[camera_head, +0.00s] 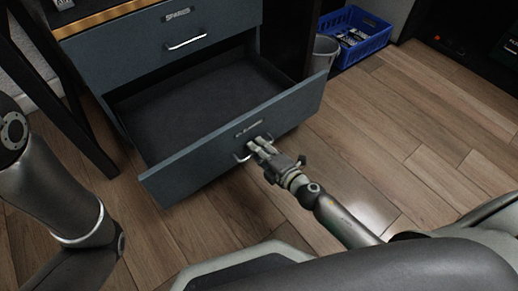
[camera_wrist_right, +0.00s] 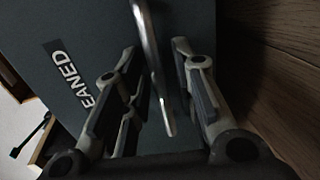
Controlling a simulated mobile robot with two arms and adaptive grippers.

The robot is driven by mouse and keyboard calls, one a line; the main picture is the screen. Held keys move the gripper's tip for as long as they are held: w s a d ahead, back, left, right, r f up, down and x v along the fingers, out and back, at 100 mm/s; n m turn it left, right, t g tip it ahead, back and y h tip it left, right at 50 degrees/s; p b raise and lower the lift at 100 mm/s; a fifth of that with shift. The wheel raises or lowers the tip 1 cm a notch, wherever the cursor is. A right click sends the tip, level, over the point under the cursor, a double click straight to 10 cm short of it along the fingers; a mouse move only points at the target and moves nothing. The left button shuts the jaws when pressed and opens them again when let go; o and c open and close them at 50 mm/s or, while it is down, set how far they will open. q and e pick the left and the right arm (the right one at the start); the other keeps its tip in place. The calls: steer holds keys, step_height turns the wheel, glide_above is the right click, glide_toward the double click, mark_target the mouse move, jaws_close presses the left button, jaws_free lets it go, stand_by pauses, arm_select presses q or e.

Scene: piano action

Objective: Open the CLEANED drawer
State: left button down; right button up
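The CLEANED drawer (camera_head: 228,143) is the lower drawer of a dark grey cabinet, and it stands pulled well out with an empty interior visible. Its label, partly hidden in the head view, reads "EANED" in the right wrist view (camera_wrist_right: 72,75). The drawer's metal bar handle (camera_wrist_right: 152,62) lies between the two fingers of my right gripper (camera_wrist_right: 155,52), with a gap showing beside the right finger. My right gripper (camera_head: 258,147) is at the drawer front in the head view, fingers apart around the handle. My left arm shows at the left, but its gripper is out of view.
The closed SPARES drawer (camera_head: 150,45) is above, with its own handle (camera_head: 187,42). A blue crate (camera_head: 362,38) with items and a grey bin (camera_head: 324,53) stand at the back right. A dark table leg (camera_head: 62,100) stands left. Wooden floor (camera_head: 400,130) is clear at right.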

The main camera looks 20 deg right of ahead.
jaws_close()
steer(key=x, duration=0.2)
steer(key=r+x, duration=0.1)
steer(key=x, duration=0.1)
steer(key=shift+w+f+p, duration=0.1)
steer(key=shift+w+p, duration=0.1)
steer(key=shift+p, duration=0.1)
steer(key=shift+o, duration=1.4)
jaws_free()
steer(key=shift+s, duration=0.1)
